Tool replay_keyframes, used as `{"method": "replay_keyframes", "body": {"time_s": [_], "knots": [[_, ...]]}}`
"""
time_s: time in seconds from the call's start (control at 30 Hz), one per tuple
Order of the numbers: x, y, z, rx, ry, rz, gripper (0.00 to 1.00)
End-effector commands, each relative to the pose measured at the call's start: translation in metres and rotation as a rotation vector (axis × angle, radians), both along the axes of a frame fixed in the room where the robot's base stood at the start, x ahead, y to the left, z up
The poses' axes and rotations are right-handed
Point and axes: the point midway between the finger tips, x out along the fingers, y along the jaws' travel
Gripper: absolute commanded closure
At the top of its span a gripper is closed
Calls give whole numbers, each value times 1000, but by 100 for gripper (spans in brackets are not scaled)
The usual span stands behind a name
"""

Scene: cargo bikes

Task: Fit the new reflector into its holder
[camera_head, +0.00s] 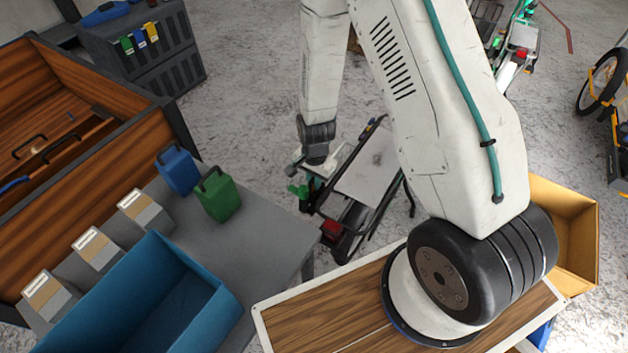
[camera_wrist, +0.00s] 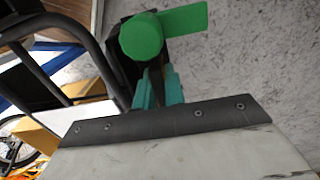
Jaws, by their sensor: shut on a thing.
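My gripper (camera_wrist: 158,88) has teal fingers closed around a narrow dark stem. A bright green piece (camera_wrist: 141,37), with a round end and a flat tab to the right, shows just beyond the fingertips. I cannot tell whether stem and green piece are one body. A black part (camera_wrist: 122,62) lies behind them. In the head view, my gripper is low beside a cargo bike (camera_head: 368,176), with a green part (camera_head: 298,191) at its tip. A red block (camera_head: 332,228) sits on the near end of this bike. I cannot make out a separate new reflector or its holder.
A grey table (camera_head: 262,215) at left carries a blue bin (camera_head: 130,300), green and blue cans and several labelled boxes. A wooden cabinet (camera_head: 70,100) stands behind it. A yellow box (camera_head: 575,235) is at right. Other bikes stand at the upper right. The floor between is clear.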

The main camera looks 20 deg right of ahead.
Motion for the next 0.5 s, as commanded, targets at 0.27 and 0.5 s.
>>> {"method": "replay_keyframes", "body": {"time_s": [0.27,0.5], "knots": [[0,0,-6,1,1,1,100],[0,0,-12,0,1,0,100]]}}
